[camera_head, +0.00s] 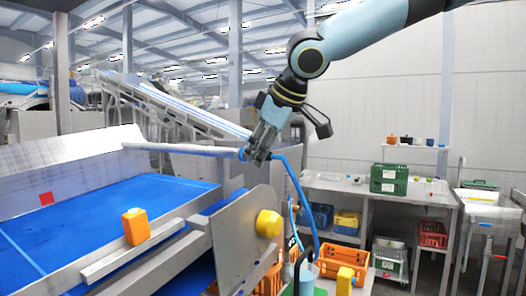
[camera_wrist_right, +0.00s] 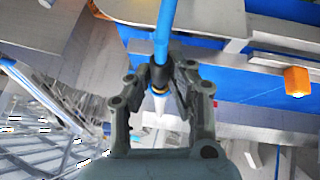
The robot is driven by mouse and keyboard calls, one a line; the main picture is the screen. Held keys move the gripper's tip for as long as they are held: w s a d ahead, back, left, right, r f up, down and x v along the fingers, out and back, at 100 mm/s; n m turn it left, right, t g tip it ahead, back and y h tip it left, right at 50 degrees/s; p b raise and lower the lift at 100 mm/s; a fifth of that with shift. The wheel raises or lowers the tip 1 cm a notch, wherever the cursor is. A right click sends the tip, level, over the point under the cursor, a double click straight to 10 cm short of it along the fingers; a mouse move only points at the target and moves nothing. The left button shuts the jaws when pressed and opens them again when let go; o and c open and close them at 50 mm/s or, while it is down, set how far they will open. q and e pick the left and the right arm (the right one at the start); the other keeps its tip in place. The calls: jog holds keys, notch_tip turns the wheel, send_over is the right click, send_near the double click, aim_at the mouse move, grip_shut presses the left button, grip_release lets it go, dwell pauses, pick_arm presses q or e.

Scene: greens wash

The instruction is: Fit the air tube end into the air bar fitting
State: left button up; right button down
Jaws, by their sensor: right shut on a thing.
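My right gripper (camera_head: 258,150) comes down from the upper right in the head view. It is shut on the blue air tube (camera_head: 295,190), which hangs in a curve below it. In the right wrist view the fingers (camera_wrist_right: 161,85) close around the tube (camera_wrist_right: 165,30) near a dark collar. The fingers hide whether tube and fitting touch. My left gripper is out of view.
A blue conveyor belt (camera_head: 110,220) lies below the bar, with an orange box (camera_head: 136,226) on its side rail. A yellow knob (camera_head: 269,223) sticks out of the end plate. Crates and a steel table (camera_head: 340,186) stand behind at right. Open air surrounds the gripper's right.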

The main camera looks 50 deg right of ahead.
jog(key=shift+w, duration=0.1)
jog(key=c, duration=1.5)
grip_release()
jog(key=o, duration=0.4)
jog(key=shift+w+a, duration=0.15)
jog(key=shift+w, duration=0.15)
jog(key=shift+s, duration=0.1)
jog(key=shift+s, duration=0.1)
jog(key=v, duration=1.2)
